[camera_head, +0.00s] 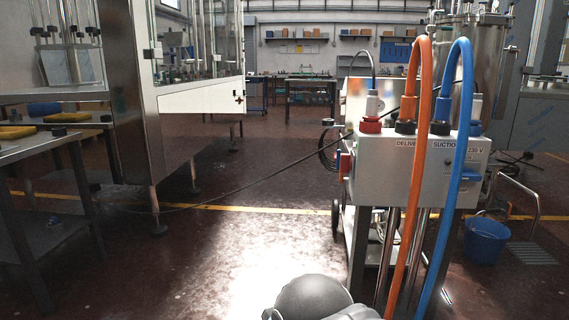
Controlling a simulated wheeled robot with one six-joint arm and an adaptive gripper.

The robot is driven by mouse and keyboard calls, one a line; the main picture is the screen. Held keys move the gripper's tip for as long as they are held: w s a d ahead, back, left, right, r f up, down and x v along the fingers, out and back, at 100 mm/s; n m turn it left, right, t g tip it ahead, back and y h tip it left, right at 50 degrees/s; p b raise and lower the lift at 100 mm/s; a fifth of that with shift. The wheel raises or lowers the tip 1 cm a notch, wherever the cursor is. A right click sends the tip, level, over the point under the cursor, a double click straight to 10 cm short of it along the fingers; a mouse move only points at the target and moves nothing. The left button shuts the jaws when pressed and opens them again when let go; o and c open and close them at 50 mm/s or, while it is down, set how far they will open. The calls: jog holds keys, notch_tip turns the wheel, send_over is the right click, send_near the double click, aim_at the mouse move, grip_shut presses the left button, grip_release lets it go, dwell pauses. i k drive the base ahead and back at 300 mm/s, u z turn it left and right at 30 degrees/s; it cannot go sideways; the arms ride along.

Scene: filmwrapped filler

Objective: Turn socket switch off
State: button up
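A grey control box (393,168) on a wheeled cart stands right of centre, labelled "DELIVERY", "SUCTION" and "230 V". A red socket (371,126) with a grey plug (375,104) and dark cable sits on its top left. A red and blue fitting (345,163) sticks out of its left side. A small dark knob (447,161) and a blue part (459,174) are on its right front. Which part is the socket switch, and its position, I cannot tell. My gripper is not in view; a dark rounded part of my arm shows at the bottom edge.
Orange (415,130) and blue (453,150) hoses arch over the box and hang in front of it. A black cable runs from the cart to the left across the floor. A blue bucket (485,242) stands at right.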

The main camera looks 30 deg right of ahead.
aim_at(346, 165)
jog(key=u, duration=0.15)
jog(key=i, duration=1.2)
jog(key=z, duration=1.3)
